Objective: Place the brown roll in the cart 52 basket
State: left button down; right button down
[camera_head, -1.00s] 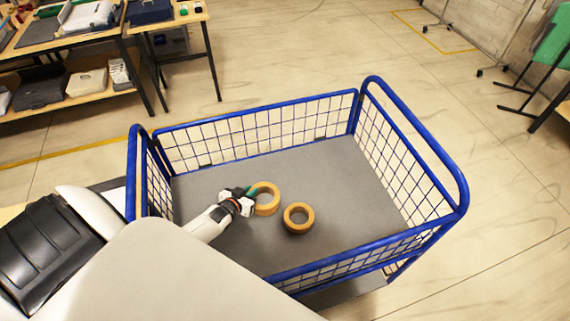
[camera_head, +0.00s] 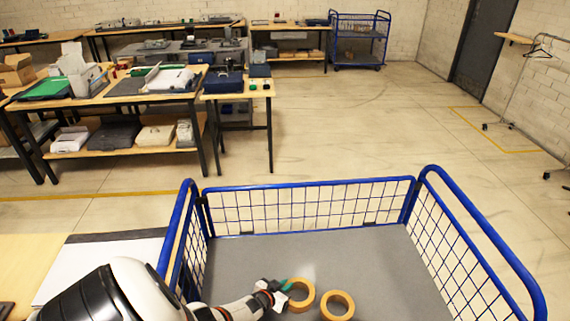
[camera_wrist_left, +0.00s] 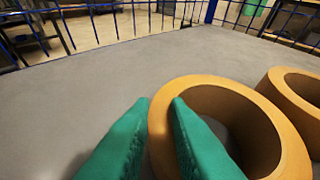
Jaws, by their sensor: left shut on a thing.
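Two brown rolls lie flat on the grey floor of the blue wire basket (camera_head: 310,184). The left roll (camera_head: 311,288) and the right roll (camera_head: 325,306) sit close together. My left gripper (camera_head: 285,287) is at the left side of the left roll, shut on its wall. In the left wrist view, one green finger is outside the ring and the other inside the hole of the left roll (camera_wrist_left: 287,145). The right roll (camera_wrist_left: 301,106) shows at the right edge there, clear of the fingers. No basket number is visible. My right gripper is not in view.
The basket's mesh walls and blue rails surround the rolls; its grey floor (camera_head: 370,250) is bare behind them. A small table (camera_head: 240,93) and a loaded workbench (camera_head: 120,97) stand beyond. Another blue cart (camera_head: 358,40) is at the far wall.

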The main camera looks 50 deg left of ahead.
pick_arm(q)
jog(key=c, duration=1.8)
grip_release()
jog(key=o, duration=0.4)
jog(key=shift+o, duration=0.2)
jog(key=shift+s+r, duration=0.2)
jog(key=p+v, duration=0.9)
jog(key=v, duration=0.2)
jog(key=shift+s, duration=0.3)
jog(key=shift+w, duration=0.15)
